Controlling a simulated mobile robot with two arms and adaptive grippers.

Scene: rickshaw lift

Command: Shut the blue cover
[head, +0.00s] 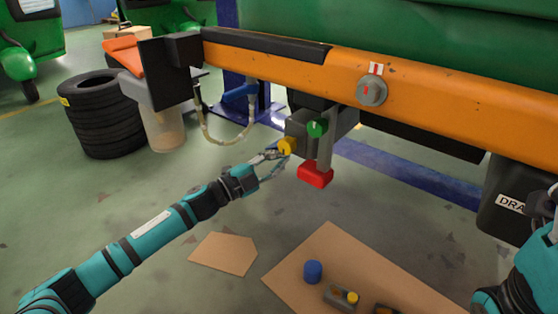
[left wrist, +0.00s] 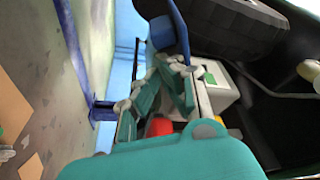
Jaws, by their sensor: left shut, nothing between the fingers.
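A blue part (head: 240,92) sits at the hose end under the orange beam, in front of a dark blue post; it may be the blue cover. In the left wrist view a blue piece (left wrist: 162,33) with a curved blue strip lies just beyond my fingertips. I cannot tell whether it is open or touched. My left gripper (head: 278,154) is shut and empty, its tips by the yellow knob (head: 287,146) on a grey box. Its fingers also show in the left wrist view (left wrist: 178,68). My right gripper is out of view; only part of that arm shows.
A green knob (head: 317,128) and a red block (head: 315,175) are close to the left gripper. The orange beam (head: 440,95) runs above. A tyre stack (head: 100,115) and bucket (head: 166,130) stand left. Cardboard (head: 325,240) with a blue cap (head: 313,271) lies below.

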